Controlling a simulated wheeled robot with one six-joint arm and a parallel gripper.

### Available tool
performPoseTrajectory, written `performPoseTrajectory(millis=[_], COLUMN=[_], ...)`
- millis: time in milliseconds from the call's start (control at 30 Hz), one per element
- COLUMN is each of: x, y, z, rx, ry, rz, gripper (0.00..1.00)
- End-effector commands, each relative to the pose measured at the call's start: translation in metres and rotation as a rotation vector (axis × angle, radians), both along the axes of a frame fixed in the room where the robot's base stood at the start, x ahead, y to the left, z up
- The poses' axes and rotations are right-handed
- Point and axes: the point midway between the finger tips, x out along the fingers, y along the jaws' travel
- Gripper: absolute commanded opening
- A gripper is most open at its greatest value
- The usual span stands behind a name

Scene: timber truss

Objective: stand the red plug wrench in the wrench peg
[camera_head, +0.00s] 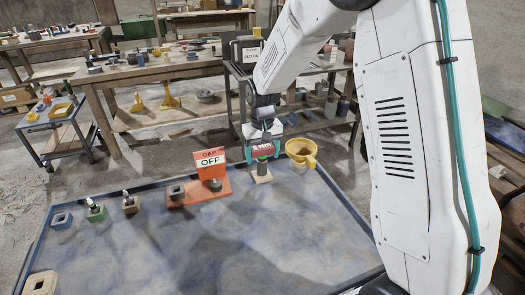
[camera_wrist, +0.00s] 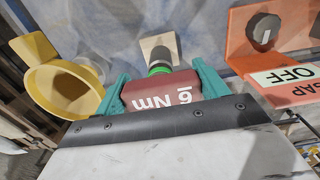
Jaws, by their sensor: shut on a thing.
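The red plug wrench (camera_wrist: 160,95), marked "16 Nm", is between the teal fingers of my gripper (camera_wrist: 167,86), which is shut on its red body. In the head view the gripper (camera_head: 264,139) holds the wrench (camera_head: 264,150) upright at the far side of the blue table. A green ring (camera_wrist: 158,70) and a grey cylinder (camera_wrist: 160,56) show below the red body. They line up over a pale square base (camera_wrist: 151,42), which also shows in the head view (camera_head: 262,178). I cannot tell whether the lower end touches this base or which part is the wrench peg.
A yellow funnel-like cup (camera_head: 301,151) is close right of the gripper. An orange stand with a "GAP OFF" sign (camera_head: 209,163) is close left. The table's middle (camera_head: 220,245) is clear.

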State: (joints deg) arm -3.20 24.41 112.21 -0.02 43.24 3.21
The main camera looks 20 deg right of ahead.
Motion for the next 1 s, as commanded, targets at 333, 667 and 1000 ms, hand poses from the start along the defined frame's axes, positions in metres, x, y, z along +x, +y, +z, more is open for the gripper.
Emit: performPoseTrajectory(millis=[333,667,1000], x=[0.000,0.000,0.000], y=[0.000,0.000,0.000], z=[-0.006,0.000,0.055], rx=[0.000,0.000,0.000], ry=[0.000,-0.002,-0.002], rz=[0.000,0.000,0.000], gripper=[0.98,0.98,0.98])
